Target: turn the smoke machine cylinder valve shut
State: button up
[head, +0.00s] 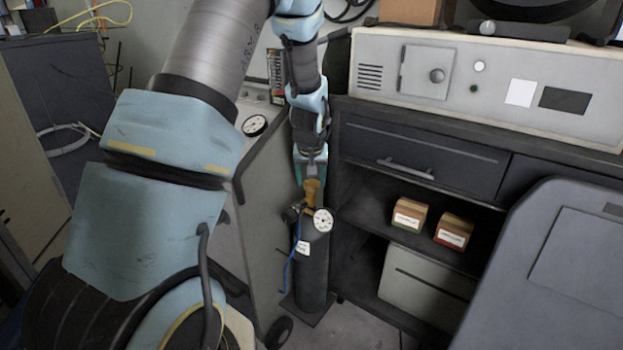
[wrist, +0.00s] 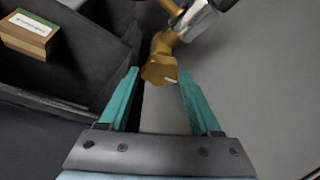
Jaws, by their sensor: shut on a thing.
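The dark gas cylinder (head: 312,268) stands upright between the grey machine and the dark shelf unit. Its brass valve (head: 314,194) is on top, with a white-faced gauge (head: 323,220) beside it and a blue hose at its left. My gripper (head: 311,174) reaches down from above onto the valve. In the wrist view the brass valve knob (wrist: 160,66) sits between the tips of my two teal fingers (wrist: 158,74), and my gripper is shut on it. A white mark shows on the knob's edge. The cylinder body is hidden in the wrist view.
The dark shelf unit (head: 420,158) stands close on the right, with two small boxes (head: 409,214) (head: 454,230) on its shelf. A grey machine (head: 262,215) with a gauge stands close on the left. A dark grey panel (head: 560,270) is at front right.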

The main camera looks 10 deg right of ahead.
aim_at(307, 183)
jog(key=m+p, duration=0.1)
jog(key=m, duration=0.1)
jog(key=m+h+p, duration=0.1)
jog(key=m+g+h+p, duration=0.1)
jog(key=m+p, duration=0.1)
jog(key=shift+w+a+r+m, duration=0.2)
jog(key=shift+a+r+m, duration=0.1)
jog(key=shift+a, duration=0.05)
jog(key=m+p, duration=0.2)
jog(key=m+g+h+p, duration=0.1)
jog(key=p, duration=0.1)
jog(key=shift+w+a+f+m, duration=0.1)
jog(key=shift+w+m, duration=0.05)
jog(key=shift+m, duration=0.25)
jog(key=shift+f+m+g+p, duration=0.15)
jog(key=shift+m+g+p, duration=0.15)
jog(key=shift+m+p, duration=0.4)
jog(key=shift+a+f, duration=0.1)
jog(key=o, duration=1.1)
jog(key=shift+o, duration=1.3)
notch_tip(307, 183, up, 10)
jog(key=b, duration=0.1)
